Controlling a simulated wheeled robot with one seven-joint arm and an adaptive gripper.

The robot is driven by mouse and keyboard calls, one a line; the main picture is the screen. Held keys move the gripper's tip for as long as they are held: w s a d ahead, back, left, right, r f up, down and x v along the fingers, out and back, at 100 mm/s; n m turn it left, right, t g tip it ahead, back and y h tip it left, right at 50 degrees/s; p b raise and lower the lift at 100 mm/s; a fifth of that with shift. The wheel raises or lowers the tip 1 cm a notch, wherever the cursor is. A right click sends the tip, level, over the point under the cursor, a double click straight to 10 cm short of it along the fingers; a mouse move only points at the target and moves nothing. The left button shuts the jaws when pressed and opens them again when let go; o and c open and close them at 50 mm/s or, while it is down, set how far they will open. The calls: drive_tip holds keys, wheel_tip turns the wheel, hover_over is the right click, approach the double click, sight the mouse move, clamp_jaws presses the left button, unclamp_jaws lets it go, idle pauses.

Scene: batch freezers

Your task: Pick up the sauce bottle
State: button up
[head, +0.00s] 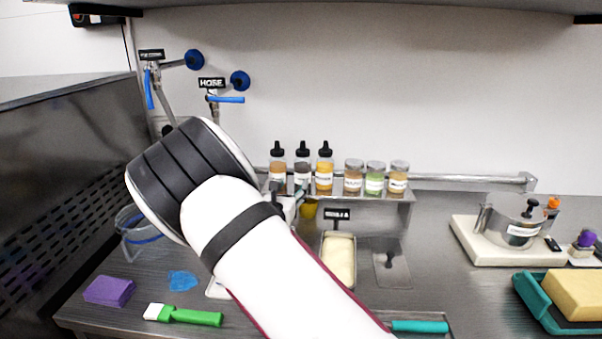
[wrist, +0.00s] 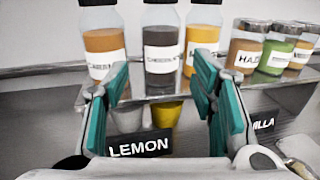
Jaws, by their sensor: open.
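Three sauce bottles with black nozzle caps stand upright in a row on a raised metal shelf: a brown-orange one (head: 277,176), a dark one (head: 302,178) and a yellow-orange one (head: 324,178). In the wrist view the brown-orange bottle (wrist: 102,45) is left, the dark bottle (wrist: 161,50) is in the middle and the yellow-orange bottle (wrist: 201,40) is right. My gripper (wrist: 162,85) is open and empty, its teal fingers spread in front of the shelf, with the dark bottle between them in the picture. In the head view my arm mostly hides the gripper.
Several lidded jars (head: 375,178) stand right of the bottles on the shelf (head: 385,196). Below are a LEMON sign (wrist: 140,147), a yellow cup (head: 309,209) and a tub of pale food (head: 339,258). A steel pot (head: 510,222) stands at right. A purple sponge (head: 108,290) lies front left.

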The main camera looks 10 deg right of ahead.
sight(300, 173)
drive_tip(key=x, duration=0.9)
drive_tip(key=shift+r, duration=0.15)
drive_tip(key=c, duration=0.8)
